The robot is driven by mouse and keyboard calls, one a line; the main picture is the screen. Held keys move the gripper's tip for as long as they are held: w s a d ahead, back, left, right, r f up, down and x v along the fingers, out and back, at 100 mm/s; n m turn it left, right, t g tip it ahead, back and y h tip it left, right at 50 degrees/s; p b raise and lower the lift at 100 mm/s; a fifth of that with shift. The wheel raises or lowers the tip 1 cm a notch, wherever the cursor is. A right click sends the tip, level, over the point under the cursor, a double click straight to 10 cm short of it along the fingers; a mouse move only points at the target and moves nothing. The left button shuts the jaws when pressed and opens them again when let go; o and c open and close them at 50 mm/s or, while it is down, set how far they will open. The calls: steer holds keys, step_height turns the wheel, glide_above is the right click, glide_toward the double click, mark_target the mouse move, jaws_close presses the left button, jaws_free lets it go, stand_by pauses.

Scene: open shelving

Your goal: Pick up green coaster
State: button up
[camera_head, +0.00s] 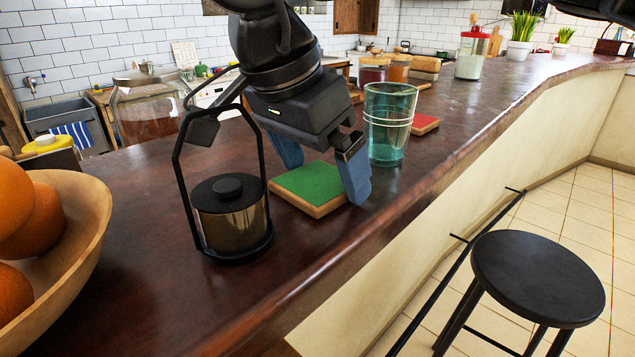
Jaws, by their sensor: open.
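The green coaster (311,183) is a square with a green top and a light wooden edge. It lies flat on the dark wooden counter, in the middle of the camera_head view. My gripper (322,178) points down over it and is open. Its blue right finger is at the coaster's right edge; I cannot tell whether it touches. The blue left finger is at the coaster's far left side, with its tip partly hidden behind the coaster or close to it. Nothing is held between the fingers.
A wooden fruit bowl (85,240) is at the left. The counter's front edge (330,270) is near.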

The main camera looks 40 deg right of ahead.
steer(key=shift+c, duration=0.4)
steer(key=c, duration=0.7)
steer(key=shift+r, duration=0.1)
